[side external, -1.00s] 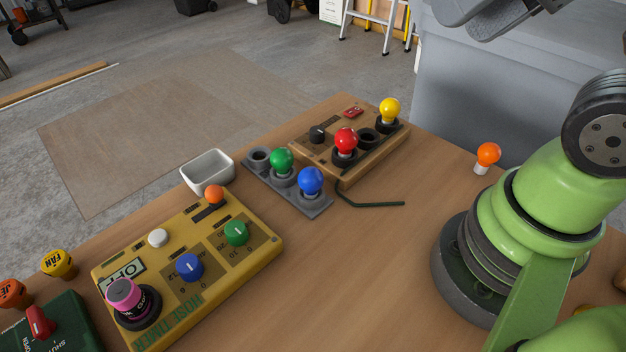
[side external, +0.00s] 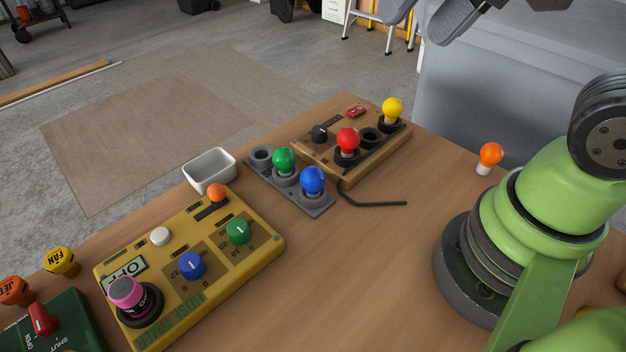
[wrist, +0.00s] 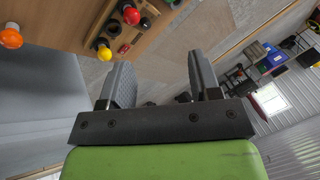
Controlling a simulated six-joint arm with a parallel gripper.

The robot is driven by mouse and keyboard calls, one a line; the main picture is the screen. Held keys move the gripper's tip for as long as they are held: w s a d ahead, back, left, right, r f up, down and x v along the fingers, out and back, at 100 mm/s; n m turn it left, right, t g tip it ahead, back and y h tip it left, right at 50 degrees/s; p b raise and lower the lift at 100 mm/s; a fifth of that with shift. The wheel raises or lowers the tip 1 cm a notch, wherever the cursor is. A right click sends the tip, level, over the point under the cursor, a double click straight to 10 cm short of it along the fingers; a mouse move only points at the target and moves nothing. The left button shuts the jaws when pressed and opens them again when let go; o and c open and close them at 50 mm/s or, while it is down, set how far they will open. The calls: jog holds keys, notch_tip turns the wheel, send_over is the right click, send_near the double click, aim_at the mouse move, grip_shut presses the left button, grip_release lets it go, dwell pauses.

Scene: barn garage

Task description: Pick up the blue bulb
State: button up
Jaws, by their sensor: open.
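The blue bulb (side external: 313,181) stands upright in a holder at the near end of a grey rack (side external: 318,209), beside the green bulb (side external: 284,159). My gripper (side external: 420,24) is only partly in view at the top edge of the side view, high above the table and well to the right of the blue bulb. In the wrist view my gripper (wrist: 160,68) is open, with nothing between its fingers. I cannot make out the blue bulb in the wrist view.
A wooden box (side external: 376,163) behind the rack carries a red bulb (side external: 348,140) and a yellow bulb (side external: 392,108). An orange bulb (side external: 490,154) stands alone at right. A white dish (side external: 210,183) and yellow control box (side external: 262,252) lie left. A bent black rod (side external: 380,204) lies near the rack.

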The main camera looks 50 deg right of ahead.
jog(key=w+a+f+m+g+h, duration=0.1)
jog(key=w+a+f+m+g, duration=0.25)
jog(key=w+f, duration=0.45)
jog(key=m+g, duration=0.2)
jog(key=m, duration=0.1)
send_over(313, 169)
jog(key=shift+t+h, duration=0.25)
jog(key=shift+h, duration=0.15)
jog(key=f, duration=0.7)
jog(key=shift+a+f, duration=0.2)
jog(key=shift+f, duration=0.2)
jog(key=shift+m, duration=0.25)
notch_tip(313, 169, down, 4)
jog(key=shift+f, duration=0.25)
jog(key=shift+d+f, duration=0.15)
jog(key=shift+f, duration=2.85)
jog(key=c, duration=0.7)
